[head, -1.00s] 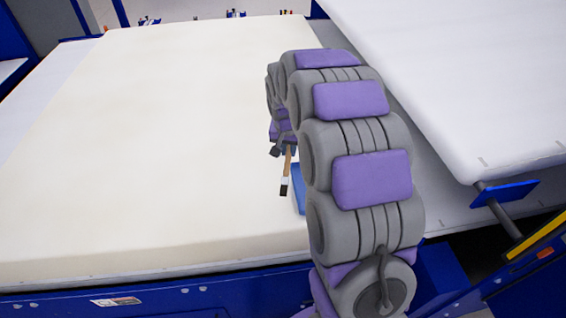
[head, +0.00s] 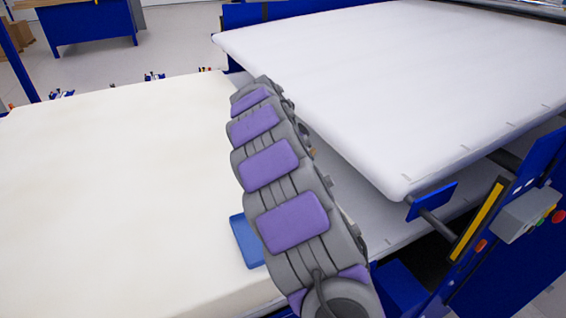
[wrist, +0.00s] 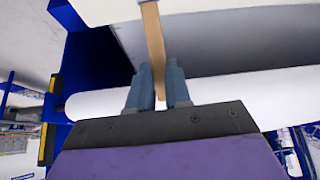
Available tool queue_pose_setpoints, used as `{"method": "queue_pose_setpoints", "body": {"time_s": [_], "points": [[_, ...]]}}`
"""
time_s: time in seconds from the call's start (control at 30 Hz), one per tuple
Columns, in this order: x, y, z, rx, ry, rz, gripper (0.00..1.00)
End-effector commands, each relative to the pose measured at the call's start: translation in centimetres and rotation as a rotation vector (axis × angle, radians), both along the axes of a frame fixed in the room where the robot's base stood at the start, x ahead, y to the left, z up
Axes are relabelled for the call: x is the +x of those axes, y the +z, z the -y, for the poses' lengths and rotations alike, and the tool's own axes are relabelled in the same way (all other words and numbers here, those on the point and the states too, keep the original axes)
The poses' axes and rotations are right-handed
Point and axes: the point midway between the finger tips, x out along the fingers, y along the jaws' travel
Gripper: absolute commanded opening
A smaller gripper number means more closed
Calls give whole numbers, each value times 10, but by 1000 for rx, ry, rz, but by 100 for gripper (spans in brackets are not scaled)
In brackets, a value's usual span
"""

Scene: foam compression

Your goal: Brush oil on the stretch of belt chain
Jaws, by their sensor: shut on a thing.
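My gripper (wrist: 159,72) is shut on the wooden handle of the brush (wrist: 154,40) in the wrist view. The handle stands up between the two grey fingers; its bristle end cannot be made out. In the head view my own arm hides the gripper and most of the brush, near the gap between the cream foam block and the white upper belt bed. I cannot pick out the belt chain or any oil in either view.
The cream foam block (head: 110,180) fills the left. A blue flat object (head: 246,241) lies by its right edge. The white upper bed (head: 420,90) overhangs at right, with a blue-yellow frame and a button box (head: 528,213). A white roller (wrist: 235,90) crosses the wrist view.

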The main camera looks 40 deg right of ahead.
Motion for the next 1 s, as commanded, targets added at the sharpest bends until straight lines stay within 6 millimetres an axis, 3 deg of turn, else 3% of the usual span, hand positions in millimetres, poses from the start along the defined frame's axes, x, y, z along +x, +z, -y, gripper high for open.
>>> {"method": "queue_pose_setpoints", "body": {"time_s": [0.13, 0.37, 1.0], "points": [[-7, 2, 12, -19, -60, -1, 0], [-9, -2, 14, -25, -78, -4, 0], [-10, -55, 14, -24, -77, -5, 0]]}}
